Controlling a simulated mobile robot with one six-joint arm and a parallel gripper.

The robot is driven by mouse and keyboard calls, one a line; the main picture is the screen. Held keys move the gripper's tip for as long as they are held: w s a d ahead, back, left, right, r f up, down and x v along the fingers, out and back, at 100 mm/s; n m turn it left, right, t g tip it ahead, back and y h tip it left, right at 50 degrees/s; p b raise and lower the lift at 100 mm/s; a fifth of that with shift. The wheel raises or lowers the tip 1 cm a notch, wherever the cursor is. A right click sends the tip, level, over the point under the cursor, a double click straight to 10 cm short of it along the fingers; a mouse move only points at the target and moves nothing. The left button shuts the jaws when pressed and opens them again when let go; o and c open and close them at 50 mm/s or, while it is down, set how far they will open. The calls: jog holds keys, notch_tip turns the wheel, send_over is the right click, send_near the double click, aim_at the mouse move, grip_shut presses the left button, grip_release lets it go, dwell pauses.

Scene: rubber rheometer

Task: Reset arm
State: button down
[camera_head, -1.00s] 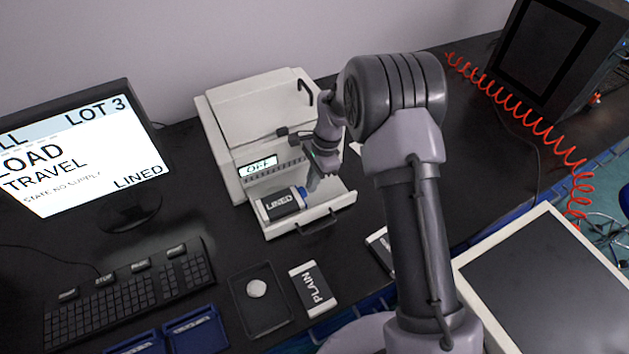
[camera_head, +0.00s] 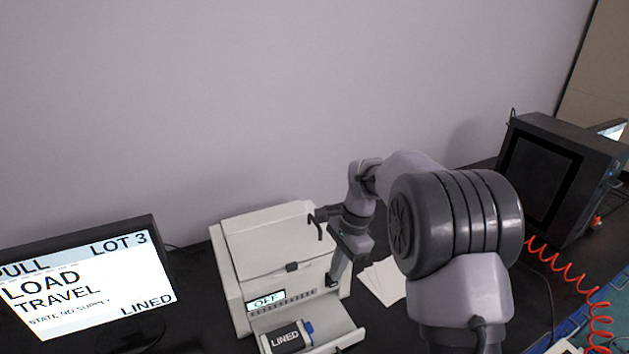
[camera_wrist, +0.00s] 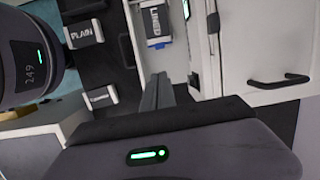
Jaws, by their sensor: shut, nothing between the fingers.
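My gripper (camera_head: 333,281) is shut and empty. In the head view it hangs at the right front of the white rheometer (camera_head: 236,262), above the right part of its pulled-out drawer (camera_head: 347,336). In the wrist view its closed fingers (camera_wrist: 158,92) point up the picture. A block labelled LINED (camera_head: 285,338) with a blue end lies in the drawer, apart from the fingers; it also shows in the wrist view (camera_wrist: 155,22). The rheometer's small display reads OFF.
A monitor (camera_head: 85,285) stands left of the rheometer, showing LOAD TRAVEL and LINED. White papers (camera_head: 382,280) lie to the right. A black boxy machine (camera_head: 562,180) and a red coiled hose (camera_head: 565,268) are farther right. The wrist view shows a PLAIN block (camera_wrist: 82,34).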

jog(key=s+r+n+t+b, duration=0.2)
jog(key=s+r, duration=0.5)
jog(key=r, duration=0.1)
jog(key=s+d+n+t+b, duration=0.2)
jog(key=s+n+t+b, duration=0.2)
jog(key=s, duration=1.8)
jog(key=n, duration=0.2)
jog(key=shift+d+r+n+t, duration=0.2)
jog(key=shift+r+n+t, duration=0.1)
jog(key=shift+r, duration=0.05)
